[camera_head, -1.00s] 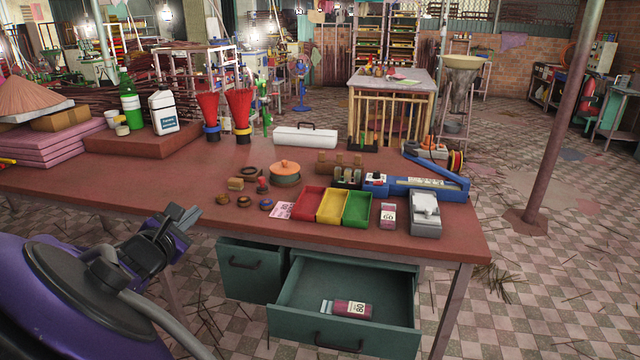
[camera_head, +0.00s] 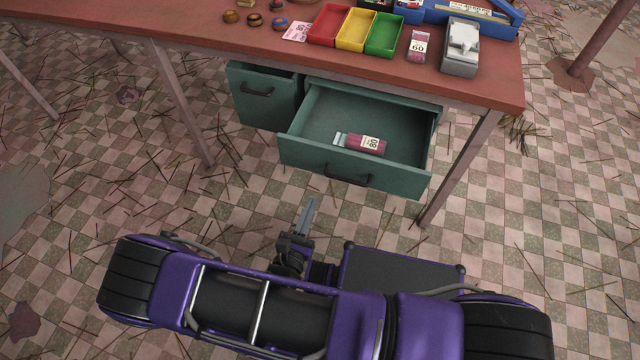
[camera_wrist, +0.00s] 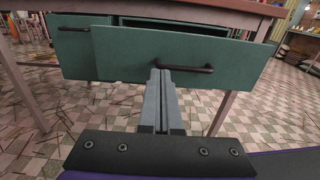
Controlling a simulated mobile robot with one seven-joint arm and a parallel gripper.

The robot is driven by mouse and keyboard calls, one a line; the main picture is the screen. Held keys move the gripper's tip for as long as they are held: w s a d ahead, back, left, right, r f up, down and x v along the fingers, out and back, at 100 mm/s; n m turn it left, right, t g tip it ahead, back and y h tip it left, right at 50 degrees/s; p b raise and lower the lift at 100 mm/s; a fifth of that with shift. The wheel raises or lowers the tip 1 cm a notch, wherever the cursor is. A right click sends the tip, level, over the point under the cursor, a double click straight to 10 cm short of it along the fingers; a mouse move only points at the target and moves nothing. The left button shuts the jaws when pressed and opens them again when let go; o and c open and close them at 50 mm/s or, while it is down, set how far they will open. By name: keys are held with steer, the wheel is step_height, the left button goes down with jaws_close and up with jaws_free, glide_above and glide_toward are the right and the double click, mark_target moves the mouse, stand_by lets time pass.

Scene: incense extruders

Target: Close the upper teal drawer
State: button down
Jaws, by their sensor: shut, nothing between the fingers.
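The upper teal drawer (camera_head: 300,153) is pulled out under the right part of the table. A pink-red bottle with a pale label (camera_head: 362,144) lies inside it. Its front has a dark bar handle (camera_head: 347,180), which also shows in the wrist view (camera_wrist: 184,66). My gripper (camera_head: 309,207) is shut and empty, in front of and below the drawer front in the head view. In the wrist view my gripper (camera_wrist: 160,74) points at the drawer front, its tips overlapping the handle's left part. I cannot tell whether they touch.
A second teal drawer front (camera_head: 262,92) with a handle is to the left. The red-brown tabletop (camera_head: 200,32) carries red, yellow and green trays (camera_head: 356,31). A table leg (camera_head: 461,170) stands right of the open drawer.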

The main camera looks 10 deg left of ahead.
mark_target(329, 157)
steer(key=w, duration=0.8)
steer(key=w+d, duration=0.1)
steer(key=w, duration=0.4)
steer(key=shift+w, duration=0.1)
steer(key=w+b, duration=0.1)
steer(key=w, duration=0.5)
steer(key=w+d+b, duration=0.1)
steer(key=w, duration=0.6)
steer(key=w+b, duration=0.2)
steer(key=w, duration=0.5)
steer(key=shift+w+d, duration=0.1)
steer(key=shift+d, duration=0.2)
steer(key=shift+w, duration=0.45)
steer(key=shift+w+r, duration=0.1)
steer(key=shift+r, duration=0.15)
steer(key=shift+w+r, duration=0.1)
